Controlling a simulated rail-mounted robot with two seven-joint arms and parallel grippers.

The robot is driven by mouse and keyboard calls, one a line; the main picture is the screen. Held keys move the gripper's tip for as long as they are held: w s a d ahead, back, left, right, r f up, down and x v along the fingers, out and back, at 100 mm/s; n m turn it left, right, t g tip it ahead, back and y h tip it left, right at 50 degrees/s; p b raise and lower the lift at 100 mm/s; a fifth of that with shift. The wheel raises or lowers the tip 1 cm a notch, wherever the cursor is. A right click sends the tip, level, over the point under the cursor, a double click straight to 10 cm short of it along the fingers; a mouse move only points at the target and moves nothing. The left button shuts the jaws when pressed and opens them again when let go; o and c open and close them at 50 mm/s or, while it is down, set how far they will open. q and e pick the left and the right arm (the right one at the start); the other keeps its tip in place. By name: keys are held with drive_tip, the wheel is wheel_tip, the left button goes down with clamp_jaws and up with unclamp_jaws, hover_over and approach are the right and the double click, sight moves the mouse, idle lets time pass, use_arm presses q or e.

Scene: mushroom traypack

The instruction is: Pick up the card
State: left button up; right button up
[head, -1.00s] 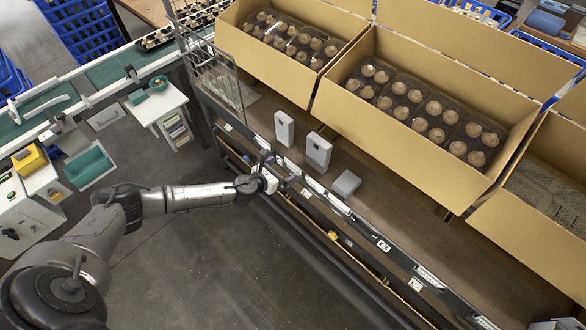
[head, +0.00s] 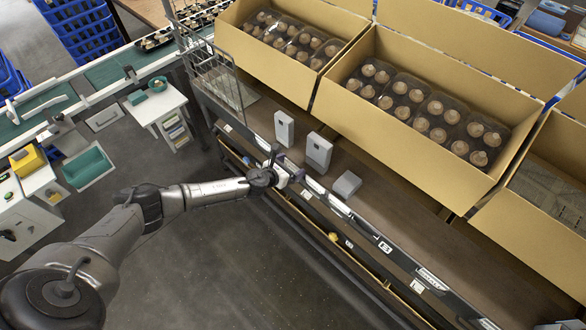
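My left gripper (head: 289,166) is at the front edge of the shelf, just in front of the small grey boxes. Its fingers are too small and dark to tell whether they are open or shut. I cannot single out one card for certain. Several white label cards sit along the shelf's front rail, including one right of the gripper (head: 340,205) and one farther right (head: 432,279). On the shelf are two upright grey boxes, one at left (head: 284,127) and one in the middle (head: 318,150), and a low grey box (head: 347,184). My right gripper is not seen.
Large cardboard boxes with mushroom trays stand behind, one at back left (head: 240,52) and one in the middle (head: 400,138). A wire rack (head: 217,72) stands at the shelf's left end. Open floor lies below the rail.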

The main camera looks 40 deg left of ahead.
use_arm(q)
drive_tip(key=shift+c, duration=0.6)
